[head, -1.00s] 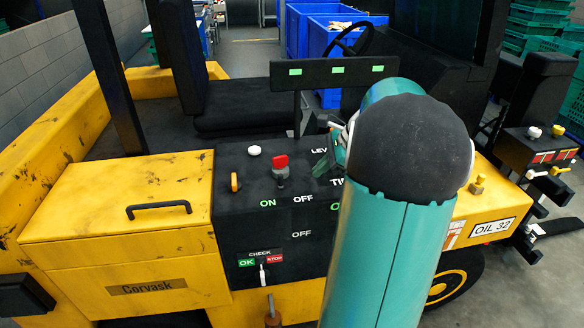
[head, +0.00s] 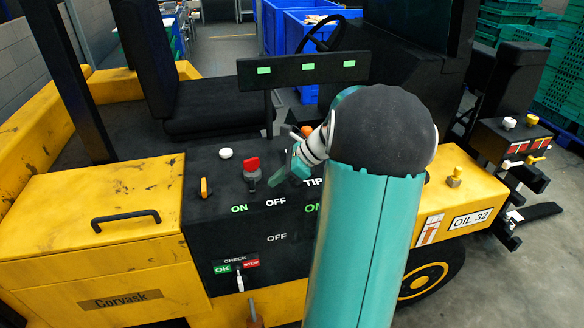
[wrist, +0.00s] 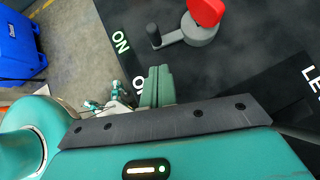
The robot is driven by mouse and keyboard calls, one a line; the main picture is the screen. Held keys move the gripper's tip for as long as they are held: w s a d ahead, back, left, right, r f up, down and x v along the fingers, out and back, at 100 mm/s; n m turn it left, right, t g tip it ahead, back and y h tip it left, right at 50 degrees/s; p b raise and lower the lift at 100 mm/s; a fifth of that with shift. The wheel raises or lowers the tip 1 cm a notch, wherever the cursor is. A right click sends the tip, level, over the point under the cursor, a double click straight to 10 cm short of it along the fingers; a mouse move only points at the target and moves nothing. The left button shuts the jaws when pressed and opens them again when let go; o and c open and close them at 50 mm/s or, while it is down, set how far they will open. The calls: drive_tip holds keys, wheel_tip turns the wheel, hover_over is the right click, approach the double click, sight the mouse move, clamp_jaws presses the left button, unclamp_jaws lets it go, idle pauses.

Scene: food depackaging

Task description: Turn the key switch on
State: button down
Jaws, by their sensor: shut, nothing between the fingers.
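A red-handled switch (head: 252,163) on a round grey base stands on the black control panel (head: 222,230), above the white and green ON and OFF lettering; I take it as the key switch. In the wrist view its red handle (wrist: 206,11) is at the top, cut by the edge, and a grey arm with a dark end reaches left from its base. My gripper (head: 279,181) is just right of the switch in the head view, apart from it as far as I can tell. Its green fingers (wrist: 157,85) are shut and empty, covering part of the OFF lettering.
An orange switch (head: 205,187) and a white button (head: 225,153) are nearby on the panel. A CHECK lever (head: 239,282) sits lower down. A black bar (head: 303,70) with green lights runs behind the panel. My arm hides the panel's right part.

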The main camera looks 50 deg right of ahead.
sight(251, 182)
drive_tip(key=shift+w+a+r, duration=0.1)
drive_tip(key=shift+w+a, duration=0.95)
drive_tip(key=shift+w, duration=0.3)
drive_tip(key=shift+w+a+m+t+h, duration=0.25)
drive_tip(key=shift+a+m+t+h, duration=0.25)
drive_tip(key=shift+a+m+h, duration=0.45)
drive_tip(key=m, duration=0.1)
drive_tip(key=w+a+m+h, duration=0.1)
drive_tip(key=m, duration=0.1)
drive_tip(key=shift+t, duration=0.3)
drive_tip(key=shift+s+d, duration=0.1)
